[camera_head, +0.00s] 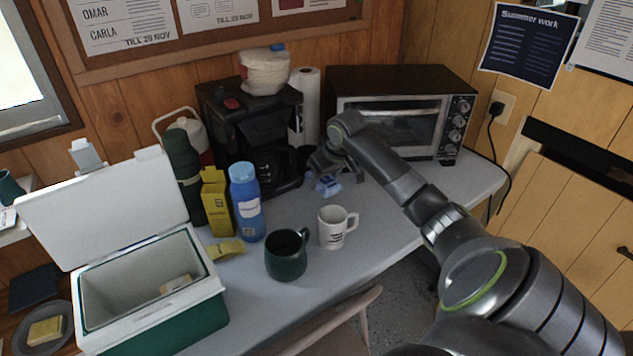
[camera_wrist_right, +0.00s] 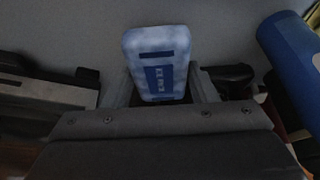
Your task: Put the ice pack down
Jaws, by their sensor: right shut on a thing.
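The ice pack (camera_wrist_right: 158,62) is pale blue with a darker blue label. My right gripper (camera_wrist_right: 160,92) is shut on it, with a finger at each side of its lower end in the right wrist view. In the head view the ice pack (camera_head: 328,185) shows small and partly covered, below my right gripper (camera_head: 322,168), near the counter in front of the coffee maker. I cannot tell whether it touches the counter. My left gripper is not in view.
A white mug (camera_head: 332,232), dark green mug (camera_head: 286,262), blue bottle (camera_head: 246,205) and yellow box (camera_head: 216,205) stand nearby. An open cooler (camera_head: 165,290) is at left. The coffee maker (camera_head: 225,125) and toaster oven (camera_head: 420,85) stand behind. Counter (camera_head: 385,225) is clear right of the white mug.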

